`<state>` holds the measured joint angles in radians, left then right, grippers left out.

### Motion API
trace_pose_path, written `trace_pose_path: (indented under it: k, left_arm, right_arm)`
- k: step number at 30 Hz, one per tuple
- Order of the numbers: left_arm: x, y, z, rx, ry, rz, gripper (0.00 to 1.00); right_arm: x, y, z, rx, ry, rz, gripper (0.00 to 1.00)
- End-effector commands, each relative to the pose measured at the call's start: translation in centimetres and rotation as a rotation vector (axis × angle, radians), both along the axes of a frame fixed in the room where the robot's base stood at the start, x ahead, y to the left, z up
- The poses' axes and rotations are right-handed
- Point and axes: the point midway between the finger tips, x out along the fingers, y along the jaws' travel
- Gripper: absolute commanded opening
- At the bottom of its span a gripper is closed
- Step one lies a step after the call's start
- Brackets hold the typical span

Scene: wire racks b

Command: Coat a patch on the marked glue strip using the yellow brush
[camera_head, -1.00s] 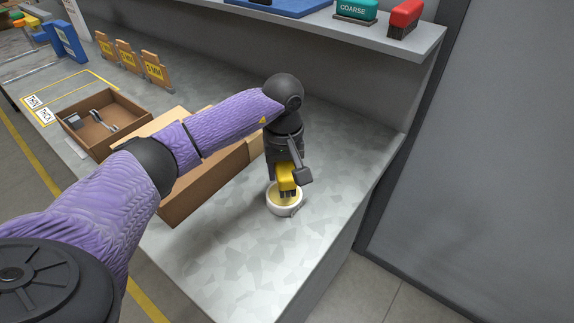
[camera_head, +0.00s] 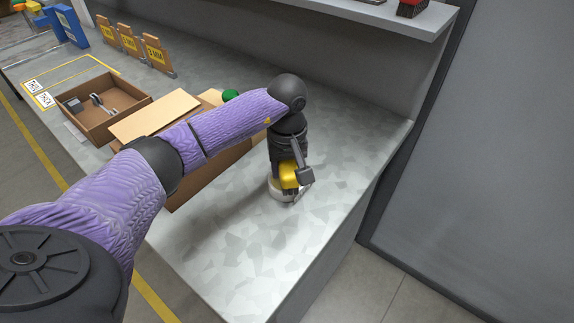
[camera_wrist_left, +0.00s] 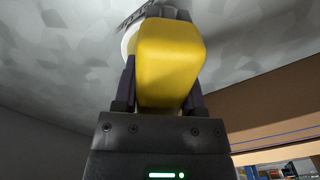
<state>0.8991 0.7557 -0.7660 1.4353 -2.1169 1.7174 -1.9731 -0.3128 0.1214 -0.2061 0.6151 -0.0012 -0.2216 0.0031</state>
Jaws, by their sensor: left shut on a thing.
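My left gripper (camera_head: 291,169) is shut on the yellow brush (camera_head: 289,178). It points down over the small white pot (camera_head: 274,189). The brush's lower end is hidden at the pot, and I cannot tell whether its bristles touch what is inside. In the left wrist view the yellow brush block (camera_wrist_left: 170,65) sits between the two dark fingers, with the pot's white rim (camera_wrist_left: 128,42) partly behind it. The cardboard box (camera_head: 205,177) with raised flaps stands left of the gripper, partly hidden by my left arm. I cannot make out a marked glue strip. My right gripper is out of view.
A shallow brown tray (camera_head: 133,117) with metal parts lies at the left, near yellow floor-style marking on the bench. Several wooden stands (camera_head: 130,40) line the back. The bench front (camera_head: 230,245) is clear.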

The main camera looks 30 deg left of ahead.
Motion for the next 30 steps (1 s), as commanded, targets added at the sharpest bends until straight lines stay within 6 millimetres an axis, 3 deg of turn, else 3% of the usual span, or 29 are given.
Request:
trace_pose_path:
  k: [15,30]
  left_arm:
    - [0.01,0.01,-0.64,0.000,0.000,0.000,0.06]
    - [0.01,0.00,-0.94,0.001,-0.001,0.000,0.06]
  right_arm:
    - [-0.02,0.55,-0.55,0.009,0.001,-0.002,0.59]
    - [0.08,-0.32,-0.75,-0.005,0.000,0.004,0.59]
